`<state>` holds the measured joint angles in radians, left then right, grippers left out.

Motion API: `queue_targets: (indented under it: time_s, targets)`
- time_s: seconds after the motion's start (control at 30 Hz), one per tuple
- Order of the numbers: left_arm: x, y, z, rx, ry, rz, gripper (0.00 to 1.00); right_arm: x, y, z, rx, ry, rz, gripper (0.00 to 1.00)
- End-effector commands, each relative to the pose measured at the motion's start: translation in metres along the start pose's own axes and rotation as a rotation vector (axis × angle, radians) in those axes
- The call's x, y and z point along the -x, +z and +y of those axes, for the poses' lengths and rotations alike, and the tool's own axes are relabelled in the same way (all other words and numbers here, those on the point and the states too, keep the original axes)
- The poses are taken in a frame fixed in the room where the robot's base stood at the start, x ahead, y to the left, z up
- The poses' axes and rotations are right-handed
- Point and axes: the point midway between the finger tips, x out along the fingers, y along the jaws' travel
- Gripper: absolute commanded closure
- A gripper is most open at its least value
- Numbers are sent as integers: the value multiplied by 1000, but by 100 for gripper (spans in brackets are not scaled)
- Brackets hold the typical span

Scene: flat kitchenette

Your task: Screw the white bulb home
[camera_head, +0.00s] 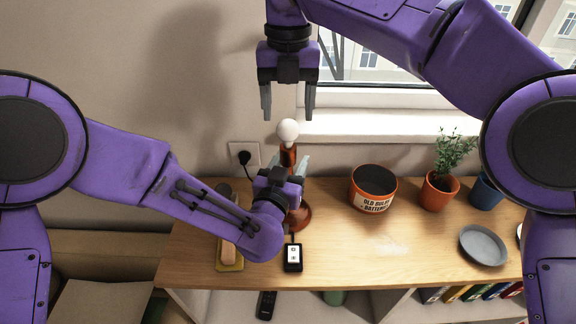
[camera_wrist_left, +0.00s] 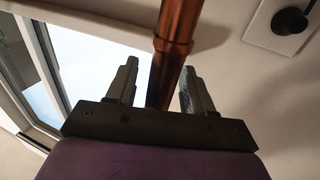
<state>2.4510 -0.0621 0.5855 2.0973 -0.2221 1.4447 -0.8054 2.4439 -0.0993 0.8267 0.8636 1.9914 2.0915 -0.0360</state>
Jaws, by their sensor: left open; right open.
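The white bulb (camera_head: 288,132) sits upright at the top of a copper-coloured lamp stand (camera_head: 288,157) on the wooden worktop. I cannot tell how far it is seated. My right gripper (camera_head: 288,112) is open, pointing down just above the bulb, its fingers apart on either side and empty. My left gripper (camera_head: 292,164) is open around the lamp's stem, below the bulb. In the left wrist view the copper stem (camera_wrist_left: 176,60) passes between the open fingers (camera_wrist_left: 158,88). The left gripper hides part of the stem in the head view.
A black switch box (camera_head: 293,258) lies in front of the lamp. A pot labelled for old bulbs and batteries (camera_head: 372,200), a potted plant (camera_head: 440,190), a blue pot (camera_head: 486,192) and a grey plate (camera_head: 483,246) stand to the right. A wall socket (camera_head: 243,154) holds a black plug.

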Motion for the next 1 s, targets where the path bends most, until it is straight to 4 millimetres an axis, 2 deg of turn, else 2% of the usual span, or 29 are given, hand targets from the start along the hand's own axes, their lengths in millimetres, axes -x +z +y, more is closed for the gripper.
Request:
queue_targets:
  time_s: [0.03, 0.07, 0.2, 0.4, 0.47, 0.53, 0.67, 1.0]
  targets:
    - [0, 0, 0, 0, 0, 0, 48, 0, 0, 0, 0, 0, 0, 33]
    - [0, 0, 0, 0, 0, 0, 54, 0, 0, 0, 0, 0, -1, 33]
    - [0, 0, 0, 0, 1, 1, 100, 1, 0, 0, 0, 0, -1, 33]
    - [0, 0, 0, 0, 1, 1, 100, 0, 0, 0, 22, 5, 3, 33]
    - [0, 0, 0, 0, 1, 1, 100, 0, 0, 0, 86, 5, 3, 33]
    - [0, 0, 0, 0, 1, 1, 100, 0, 0, 1, 222, 6, 3, 33]
    - [0, 0, 0, 0, 1, 1, 100, 0, 0, 1, 605, 7, 1, 33]
    - [1, 0, 0, 0, 1, 0, 100, 0, 0, 1, 1702, 5, -3, 33]
